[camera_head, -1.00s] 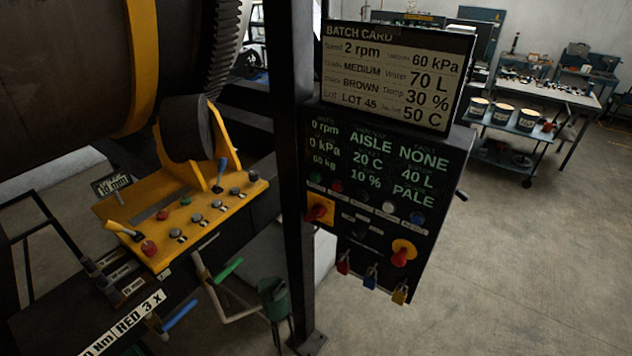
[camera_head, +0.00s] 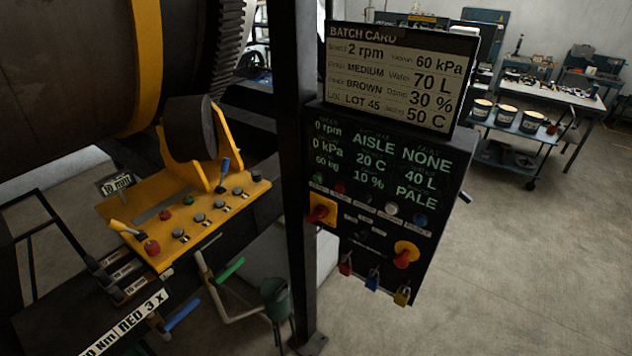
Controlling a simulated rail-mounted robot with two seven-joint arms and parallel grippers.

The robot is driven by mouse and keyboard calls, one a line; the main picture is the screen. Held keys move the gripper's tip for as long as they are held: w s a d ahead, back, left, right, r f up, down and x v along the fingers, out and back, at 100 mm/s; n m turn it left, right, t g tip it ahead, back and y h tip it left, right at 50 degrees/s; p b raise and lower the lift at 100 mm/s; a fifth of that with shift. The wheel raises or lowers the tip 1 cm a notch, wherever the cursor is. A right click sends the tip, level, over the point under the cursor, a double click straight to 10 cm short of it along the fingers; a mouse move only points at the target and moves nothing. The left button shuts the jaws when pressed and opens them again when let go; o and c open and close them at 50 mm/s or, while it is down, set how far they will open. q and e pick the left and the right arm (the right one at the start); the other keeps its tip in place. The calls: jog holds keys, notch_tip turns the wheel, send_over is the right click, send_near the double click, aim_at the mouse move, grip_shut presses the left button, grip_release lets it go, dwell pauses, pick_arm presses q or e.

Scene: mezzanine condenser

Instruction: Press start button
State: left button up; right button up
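The dark control panel (camera_head: 345,270) stands right of centre on a black post. Its screen reads 0 rpm, 0 kPa, 60 kg, AISLE, 20 C, 10 %, NONE, 40 L and PALE. Below the screen is a row of small buttons: a green button (camera_head: 317,178) at the left end, then a red button (camera_head: 340,187), a dark one, a white button (camera_head: 391,208) and a blue button (camera_head: 420,220). Their labels are too small to read, so I cannot tell which is start. Neither of my grippers is in view.
A batch card (camera_head: 395,80) tops the panel. A yellow console (camera_head: 150,250) with buttons and levers stands left, beside a large drum (camera_head: 60,70). Floor at right is clear before a cart (camera_head: 510,160).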

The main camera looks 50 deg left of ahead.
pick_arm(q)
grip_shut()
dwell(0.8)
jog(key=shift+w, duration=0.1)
